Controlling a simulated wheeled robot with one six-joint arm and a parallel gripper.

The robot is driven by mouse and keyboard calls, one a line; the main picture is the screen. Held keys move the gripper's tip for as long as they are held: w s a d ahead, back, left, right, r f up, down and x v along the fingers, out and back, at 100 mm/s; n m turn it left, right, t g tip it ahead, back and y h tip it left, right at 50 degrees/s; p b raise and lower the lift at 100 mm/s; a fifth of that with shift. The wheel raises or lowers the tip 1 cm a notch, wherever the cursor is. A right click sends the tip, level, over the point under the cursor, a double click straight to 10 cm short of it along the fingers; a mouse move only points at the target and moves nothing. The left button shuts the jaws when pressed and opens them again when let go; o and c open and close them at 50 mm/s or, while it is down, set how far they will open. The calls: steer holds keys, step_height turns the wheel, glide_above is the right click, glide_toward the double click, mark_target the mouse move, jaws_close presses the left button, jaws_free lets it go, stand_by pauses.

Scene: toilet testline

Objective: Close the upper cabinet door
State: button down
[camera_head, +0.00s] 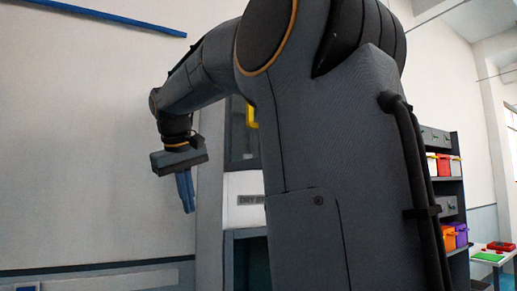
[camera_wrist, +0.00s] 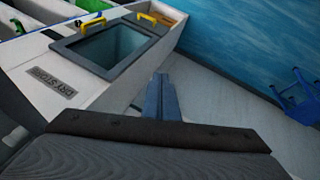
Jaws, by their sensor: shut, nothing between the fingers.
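The white cabinet shows in the head view behind my arm, its pale side (camera_head: 208,215) facing left. Its upper door (camera_head: 240,145) has a dark frame, a glass pane and a yellow handle (camera_head: 252,117); my arm hides its right part. In the wrist view the framed glass door (camera_wrist: 113,46) lies at upper left, with a yellow handle (camera_wrist: 92,23) at its far edge. I cannot tell how far it stands open. My gripper (camera_head: 187,205) has blue fingers, shut and empty, left of the cabinet. In the wrist view the fingers (camera_wrist: 162,95) are apart from the door.
A "DRY STORE" label (camera_wrist: 50,82) sits beside the door. A second yellow handle (camera_wrist: 148,17) shows farther along. A shelf with coloured bins (camera_head: 445,165) and a white table (camera_head: 492,258) stand at right. A blue chair (camera_wrist: 298,100) stands on the wrist view's right.

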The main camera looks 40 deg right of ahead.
steer(key=s+d+r+m+h, duration=0.15)
steer(key=s+r, duration=0.25)
steer(key=r, duration=0.4)
steer(key=s+d+r+m, duration=0.15)
steer(key=s+r, duration=0.25)
steer(key=r, duration=0.4)
steer(key=s+d+r+h, duration=0.1)
steer(key=s+d+r, duration=0.3)
steer(key=r, duration=0.5)
steer(key=s+d+p+x, duration=0.1)
steer(key=p+x, duration=0.1)
steer(key=x, duration=0.9)
steer(key=shift+s+d+r, duration=0.25)
steer(key=shift+s+d, duration=0.05)
steer(key=shift+s, duration=0.05)
